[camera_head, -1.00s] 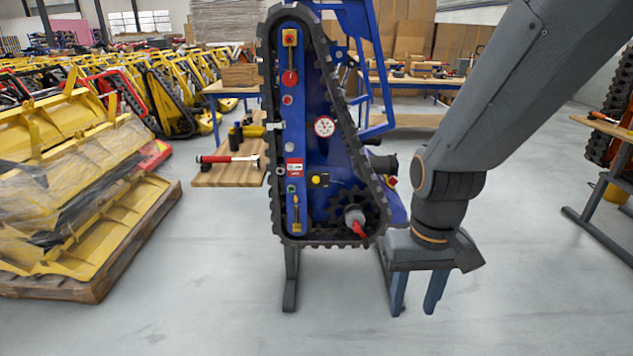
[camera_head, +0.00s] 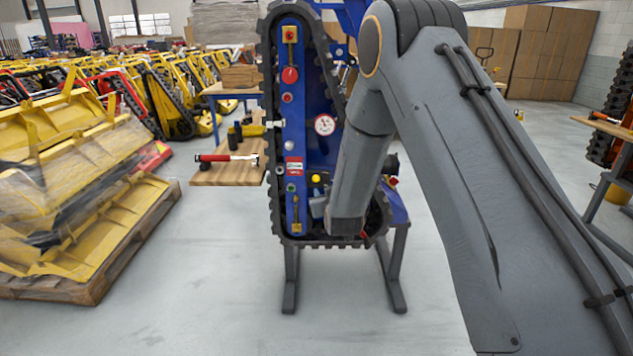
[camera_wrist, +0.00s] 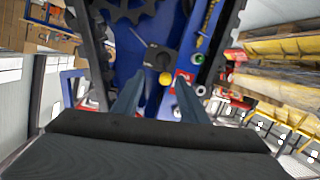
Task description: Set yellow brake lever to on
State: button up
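The yellow knob of a lever (camera_head: 316,178) is on the blue panel of the upright tracked carrier (camera_head: 325,95), just right of the red-and-white label. In the wrist view the yellow knob (camera_wrist: 165,78) shows beside a dark plate, between and beyond my fingertips. I cannot read its on or off marking. My gripper (camera_wrist: 159,80) is open and empty, with its two fingers apart and pointing at the panel. No contact with the knob shows. In the head view my arm covers the carrier's lower right, and the fingers are mostly hidden.
A slimmer yellow-handled lever (camera_head: 296,213) and a green button (camera_head: 291,188) sit left of the knob. A red knob (camera_head: 290,75) is higher up. A wooden shelf (camera_head: 225,177) with a red-handled hammer stands left. A pallet of yellow parts (camera_head: 85,285) is farther left.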

aim_at(317, 181)
jog(key=shift+w+a+f+t, duration=0.1)
jog(key=shift+w+a+t, duration=0.4)
jog(key=shift+w, duration=1.25)
jog(key=shift+w+a+f+t, duration=0.1)
jog(key=shift+w+a+t, duration=0.4)
jog(key=shift+w, duration=1.2)
jog(key=shift+w+a+f+t, duration=0.1)
jog(key=shift+w+a+t, duration=0.35)
jog(key=shift+w, duration=1.3)
grip_shut()
